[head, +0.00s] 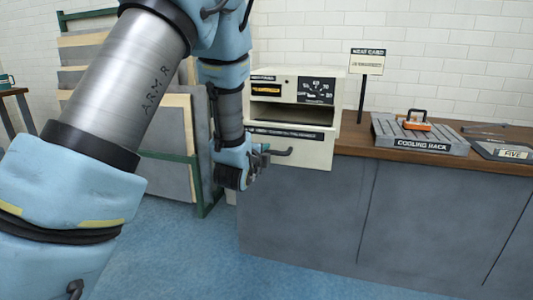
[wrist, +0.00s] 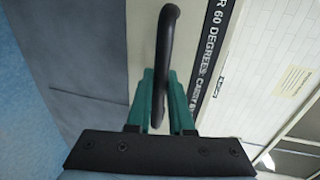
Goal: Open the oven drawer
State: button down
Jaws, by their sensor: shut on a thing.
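The oven (head: 291,110) is a cream box at the left end of the counter, with a dial panel and a dark slot in its upper front. The drawer front (head: 310,149) is below, with a black label strip and a dark bar handle (head: 277,152). My gripper (head: 262,157) is at the left part of this handle. In the wrist view the green fingers (wrist: 162,100) are shut on the curved black handle (wrist: 167,45), one on each side of it. Whether the drawer stands out from the oven is hard to tell.
A cooling rack (head: 420,135) with an orange-handled item lies on the wooden counter (head: 360,146). A sign on a post (head: 363,85) stands right of the oven. Boards in a green rack (head: 165,155) stand at left. The blue floor (head: 190,250) in front is clear.

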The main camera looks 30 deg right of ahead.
jog(key=shift+s+a, duration=0.2)
jog(key=shift+s, duration=0.05)
jog(key=c, duration=0.8)
grip_release()
jog(key=b+v, duration=1)
jog(key=b, duration=0.1)
jog(key=shift+s+a+b, duration=0.25)
jog(key=shift+b, duration=0.05)
